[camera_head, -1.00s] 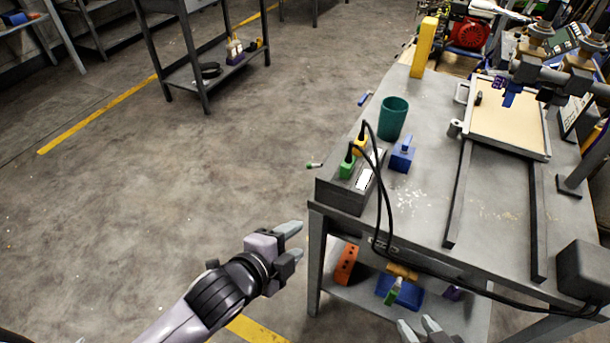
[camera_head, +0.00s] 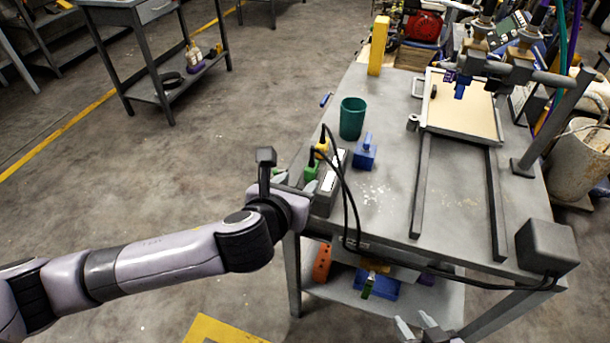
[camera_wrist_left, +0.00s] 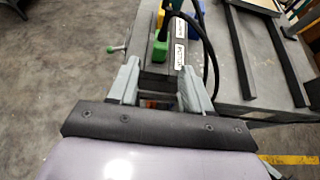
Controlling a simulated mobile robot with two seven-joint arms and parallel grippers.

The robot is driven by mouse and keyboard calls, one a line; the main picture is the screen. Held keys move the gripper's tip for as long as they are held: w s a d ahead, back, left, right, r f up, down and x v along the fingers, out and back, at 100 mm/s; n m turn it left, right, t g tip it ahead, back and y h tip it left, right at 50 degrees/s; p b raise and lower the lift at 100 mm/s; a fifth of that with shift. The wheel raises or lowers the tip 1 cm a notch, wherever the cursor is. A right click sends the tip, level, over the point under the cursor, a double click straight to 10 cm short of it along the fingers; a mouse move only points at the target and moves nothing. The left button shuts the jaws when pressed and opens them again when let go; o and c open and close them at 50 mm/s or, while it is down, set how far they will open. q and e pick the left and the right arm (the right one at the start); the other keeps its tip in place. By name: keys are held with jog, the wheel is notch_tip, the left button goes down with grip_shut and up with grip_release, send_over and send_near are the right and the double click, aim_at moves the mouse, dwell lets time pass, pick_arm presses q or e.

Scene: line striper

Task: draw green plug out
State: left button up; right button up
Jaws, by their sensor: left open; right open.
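The green plug (camera_head: 311,172) sits upright in the dark socket box (camera_head: 328,192) at the table's left edge, a black cable rising from it. In the left wrist view the green plug (camera_wrist_left: 159,51) shows ahead of and between the fingers. My left gripper (camera_head: 295,183) is open and close beside the plug. In the wrist view its fingers (camera_wrist_left: 158,70) are spread with nothing between the tips; contact with the plug cannot be told. A yellow plug (camera_head: 322,147) sits behind the green one. My right gripper (camera_head: 420,328) is open and empty at the bottom edge.
A blue block with a handle (camera_head: 364,153) and a teal cup (camera_head: 352,118) stand right of the box. Black cables loop over the box's right side. Two dark rails (camera_head: 421,190) run along the table (camera_head: 385,215). A lower shelf holds an orange brick (camera_head: 322,262).

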aim_at(308, 174)
pick_arm(q)
jog(key=b+x, duration=0.3)
jog(key=x, duration=0.1)
jog(key=shift+w+f+b, duration=0.15)
jog(key=shift+f+b, duration=0.2)
jog(key=shift+w+d+f, duration=0.15)
jog(key=shift+w+d, duration=0.15)
jog(key=shift+w, duration=0.45)
jog(key=shift+x, duration=1)
jog(key=shift+p, duration=0.55)
jog(key=shift+c, duration=0.3)
grip_shut()
